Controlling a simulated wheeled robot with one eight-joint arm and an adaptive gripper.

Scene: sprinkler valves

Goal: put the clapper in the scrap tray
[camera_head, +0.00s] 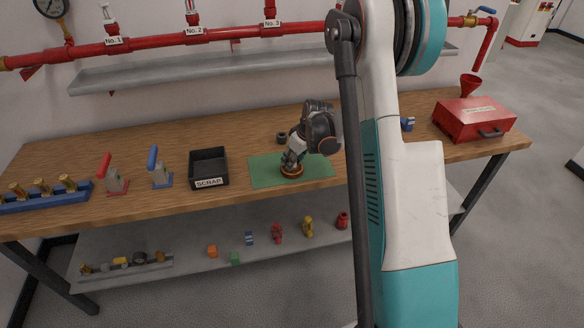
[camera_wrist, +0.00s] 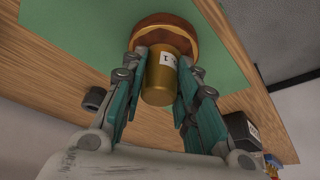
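A brass clapper (camera_head: 291,171) with a round, brown-rimmed disc sits at the green mat in the head view. In the wrist view its brass stem (camera_wrist: 160,78), with a white label partly readable as 1, points toward my wrist, and its disc (camera_wrist: 170,22) lies beyond. My gripper (camera_head: 292,160) is directly above it. In the wrist view the two teal fingers of my gripper (camera_wrist: 167,66) flank the stem closely near the disc. Whether they press on it cannot be told. The black scrap tray (camera_head: 208,183), labelled SCRAP, stands left of the mat and looks empty.
The green mat (camera_head: 258,173) lies on the wooden bench. A small dark ring (camera_head: 281,138) is behind the mat. A blue-handled stand (camera_head: 159,168) and a red-handled stand (camera_head: 115,175) are left of the tray. A red box (camera_head: 473,120) is at right. Red pipework runs above.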

